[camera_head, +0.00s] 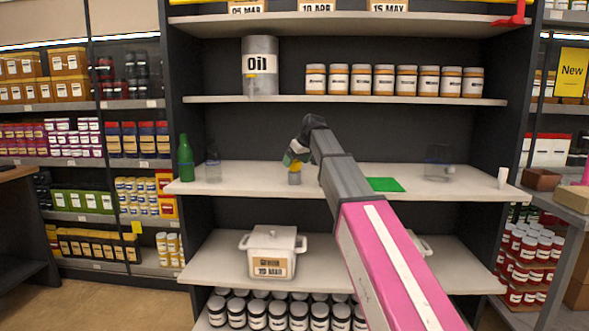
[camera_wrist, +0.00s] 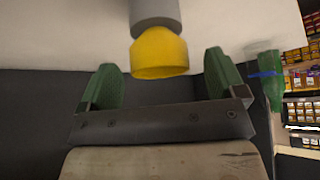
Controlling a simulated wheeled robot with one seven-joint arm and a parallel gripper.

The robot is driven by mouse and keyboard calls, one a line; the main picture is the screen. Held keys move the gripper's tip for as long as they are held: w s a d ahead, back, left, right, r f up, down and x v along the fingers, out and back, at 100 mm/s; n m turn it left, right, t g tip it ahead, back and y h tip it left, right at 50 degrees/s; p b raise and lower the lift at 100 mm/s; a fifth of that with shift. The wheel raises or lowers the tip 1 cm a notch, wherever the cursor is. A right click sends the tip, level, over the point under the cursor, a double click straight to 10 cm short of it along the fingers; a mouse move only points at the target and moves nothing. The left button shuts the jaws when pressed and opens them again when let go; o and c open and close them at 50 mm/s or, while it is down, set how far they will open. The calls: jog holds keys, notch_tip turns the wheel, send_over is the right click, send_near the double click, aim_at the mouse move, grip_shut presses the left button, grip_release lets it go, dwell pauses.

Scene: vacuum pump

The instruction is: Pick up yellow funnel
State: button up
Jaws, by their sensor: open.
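The yellow funnel (camera_head: 295,167) sits on top of a small grey cylinder (camera_head: 294,179) standing on the middle shelf (camera_head: 245,181). The wrist view is upside down; there the yellow funnel (camera_wrist: 160,55) shows below the grey cylinder (camera_wrist: 154,12). My gripper (camera_head: 297,153) is just above the funnel in the head view. In the wrist view, my gripper (camera_wrist: 163,90) has its two green fingers apart, one to each side of the funnel, with a gap on both sides. I cannot tell how far the funnel reaches between the fingertips.
On the same shelf stand a green bottle (camera_head: 185,160) and a clear bottle (camera_head: 212,166) to the left. A green mat (camera_head: 384,185), a clear container (camera_head: 437,165) and a white cup (camera_head: 502,178) are to the right.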

jog(key=shift+x, duration=1.25)
jog(key=shift+c, duration=0.3)
jog(key=c, duration=0.9)
jog(key=shift+c, duration=0.2)
jog(key=shift+r, duration=0.1)
